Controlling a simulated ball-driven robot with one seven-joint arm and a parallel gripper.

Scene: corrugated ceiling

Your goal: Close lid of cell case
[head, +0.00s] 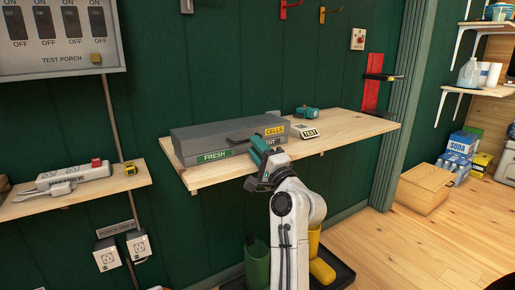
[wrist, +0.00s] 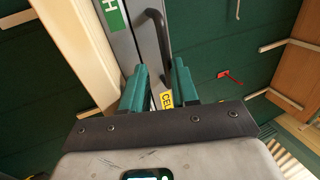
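The cell case (head: 205,136) is a long grey box on a wooden shelf, with a green FRESH label and a yellow CELLS label. Its grey top looks flat or nearly so; I cannot tell whether the lid is fully shut. A dark bar handle (wrist: 153,30) shows on the case in the wrist view. My gripper (head: 264,150) is at the front right end of the case, hiding part of it. In the wrist view, the two teal fingers of my gripper (wrist: 160,85) are apart, with the case's end and yellow label (wrist: 166,99) seen between them. I cannot tell whether they touch it.
The wooden shelf (head: 360,125) also bears a white TEST device (head: 308,132) and a teal object (head: 308,113), right of the case. A lower shelf (head: 90,192) at left holds a power strip (head: 75,177).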

